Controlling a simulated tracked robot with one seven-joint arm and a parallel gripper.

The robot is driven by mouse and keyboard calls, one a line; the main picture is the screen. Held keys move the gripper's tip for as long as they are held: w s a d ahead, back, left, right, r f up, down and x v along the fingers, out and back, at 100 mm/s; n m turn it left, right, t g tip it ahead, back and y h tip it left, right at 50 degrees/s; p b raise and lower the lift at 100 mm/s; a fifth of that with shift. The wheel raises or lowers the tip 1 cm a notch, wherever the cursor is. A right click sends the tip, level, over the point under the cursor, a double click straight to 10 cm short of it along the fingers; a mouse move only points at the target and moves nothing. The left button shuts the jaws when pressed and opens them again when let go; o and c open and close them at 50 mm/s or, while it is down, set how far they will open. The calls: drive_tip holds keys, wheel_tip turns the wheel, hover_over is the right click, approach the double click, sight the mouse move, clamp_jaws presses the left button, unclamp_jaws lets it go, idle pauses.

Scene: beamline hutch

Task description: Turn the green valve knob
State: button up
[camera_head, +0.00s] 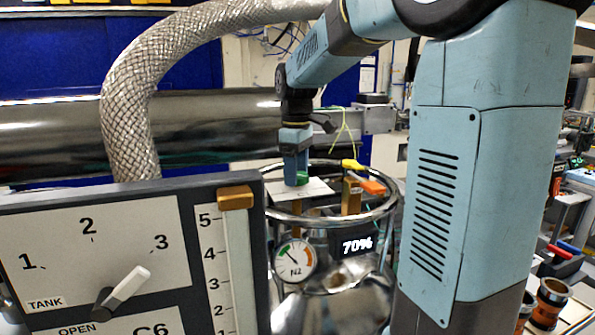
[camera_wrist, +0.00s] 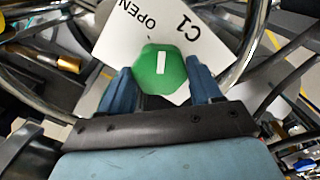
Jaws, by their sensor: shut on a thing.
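The green valve knob (camera_wrist: 160,70) is a faceted green knob with a white bar mark on its top. My gripper (camera_wrist: 160,88) has one blue finger on each side of it and is shut on it. A white plate marked "OPEN" and "C1" (camera_wrist: 188,38) lies beneath the knob. In the head view my gripper (camera_head: 297,172) points straight down over the white plate (camera_head: 315,190). Only a small green part of the knob (camera_head: 303,178) shows there, the rest being hidden by the fingers.
A metal ring rail (camera_head: 385,208) surrounds the knob, with a yellow-topped brass fitting (camera_head: 351,190) and an orange piece (camera_head: 373,187) to the right. A panel with a lever (camera_head: 125,290) fills the lower left.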

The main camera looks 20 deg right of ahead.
drive_tip(key=shift+n, duration=2.3)
drive_tip(key=shift+r, duration=0.1)
drive_tip(key=o, duration=1.1)
drive_tip(key=shift+c, duration=0.2)
wheel_tip(320, 180, up, 14)
drive_tip(key=shift+f, duration=0.2)
drive_tip(key=s+f+m+t, duration=0.2)
drive_tip(key=s+f+m, duration=0.5)
drive_tip(key=s, duration=0.4)
drive_tip(key=s+f+m+t, duration=0.3)
drive_tip(key=s+f+m, duration=0.4)
drive_tip(key=s, duration=0.5)
drive_tip(key=shift+d+f+t, duration=0.2)
drive_tip(key=shift+f+t, duration=0.1)
drive_tip(key=shift+f, duration=0.55)
